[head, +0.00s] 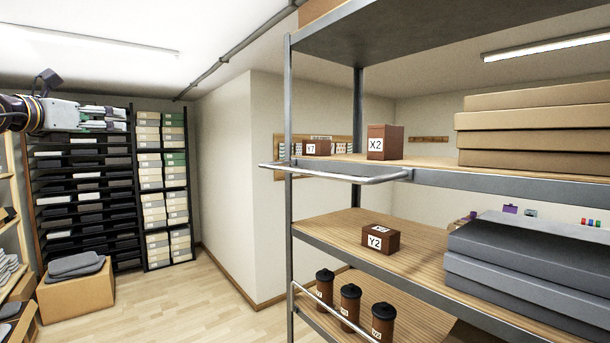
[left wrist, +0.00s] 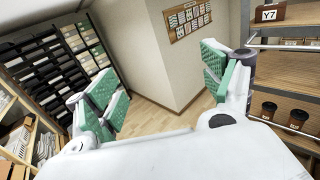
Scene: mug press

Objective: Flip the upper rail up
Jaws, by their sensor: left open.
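The upper rail (head: 335,175) is a pale metal bar with rounded corners at the left end of the shelf rack. It sticks out almost level from the edge of the shelf holding the X2 box (head: 385,142). My left gripper (head: 108,117) is far to the left of the rail in the head view, apart from the rack. In the left wrist view, its green-padded fingers (left wrist: 158,88) are spread wide with nothing between them. My right gripper is not in view.
A lower rail (head: 333,313) runs in front of several brown canisters (head: 350,303) with black lids. A Y2 box (head: 380,239) and grey boxes (head: 530,265) sit on the middle shelf. A wall corner (head: 250,180) stands behind. The floor (head: 190,300) left of the rack is clear.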

